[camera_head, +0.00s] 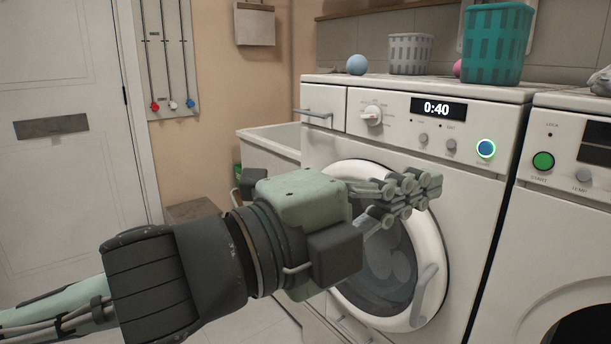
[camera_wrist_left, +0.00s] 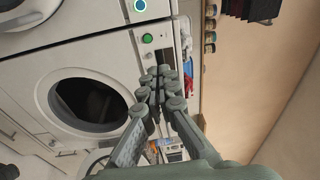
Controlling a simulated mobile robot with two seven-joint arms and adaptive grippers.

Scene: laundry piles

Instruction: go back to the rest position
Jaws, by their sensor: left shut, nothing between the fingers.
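My left gripper (camera_head: 405,195) reaches in from the left and hangs in the air in front of the round door (camera_head: 432,240) of the washing machine (camera_head: 470,215). Its fingers are closed together with nothing between them. In the left wrist view the closed fingers (camera_wrist_left: 160,85) point toward a front-loading machine (camera_wrist_left: 60,60) with a dark round opening and a lit green button (camera_wrist_left: 147,38). My right gripper is not in view.
The washer's display reads 0:40, and a blue button (camera_head: 485,149) glows beside it. A teal basket (camera_head: 497,45), a grey basket (camera_head: 410,54) and a blue ball (camera_head: 356,65) sit on top. A second machine (camera_head: 570,215) stands at right. A door (camera_head: 60,180) is at left.

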